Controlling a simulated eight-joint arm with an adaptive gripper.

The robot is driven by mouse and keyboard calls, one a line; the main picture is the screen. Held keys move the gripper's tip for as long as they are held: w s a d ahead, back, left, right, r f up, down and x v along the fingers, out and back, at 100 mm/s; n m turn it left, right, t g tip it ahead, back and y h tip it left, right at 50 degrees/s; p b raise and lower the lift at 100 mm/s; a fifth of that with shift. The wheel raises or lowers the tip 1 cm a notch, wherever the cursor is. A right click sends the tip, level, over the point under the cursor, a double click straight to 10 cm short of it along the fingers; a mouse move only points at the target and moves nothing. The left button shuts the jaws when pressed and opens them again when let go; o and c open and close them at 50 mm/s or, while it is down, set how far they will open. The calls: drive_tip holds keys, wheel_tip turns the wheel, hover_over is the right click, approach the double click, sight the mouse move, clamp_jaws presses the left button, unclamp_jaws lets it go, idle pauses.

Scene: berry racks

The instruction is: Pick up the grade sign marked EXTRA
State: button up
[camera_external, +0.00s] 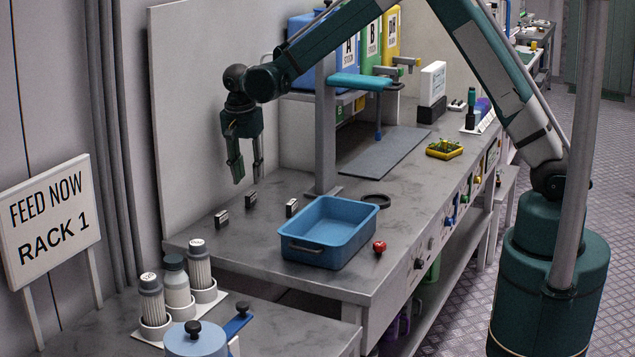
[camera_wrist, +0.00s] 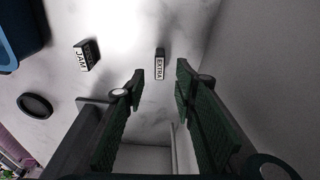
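The grade sign marked EXTRA is a small dark block with a white label, on the bench in the wrist view (camera_wrist: 160,65). It appears to be the sign nearest the back panel in the external view (camera_external: 250,200), where its label is too small to read. My gripper (camera_external: 247,174) points down above this sign, apart from it. Its two green fingers are open and empty, and in the wrist view (camera_wrist: 160,74) the sign shows beyond the gap between their tips.
A sign with JAM on its label (camera_wrist: 87,56) stands left of EXTRA. Another small sign (camera_external: 221,218) is nearer the bench's left edge. A grey post (camera_external: 326,140) stands behind.

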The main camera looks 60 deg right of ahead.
sight(250, 194)
drive_tip(key=shift+f, duration=0.15)
drive_tip(key=shift+d+f, duration=0.2)
drive_tip(key=shift+f, duration=0.95)
drive_tip(key=shift+f, duration=0.15)
drive_tip(key=shift+d+f, duration=0.25)
drive_tip(key=shift+f, duration=0.95)
drive_tip(key=shift+d+f, duration=0.2)
drive_tip(key=shift+f, duration=1)
drive_tip(key=c, duration=0.9)
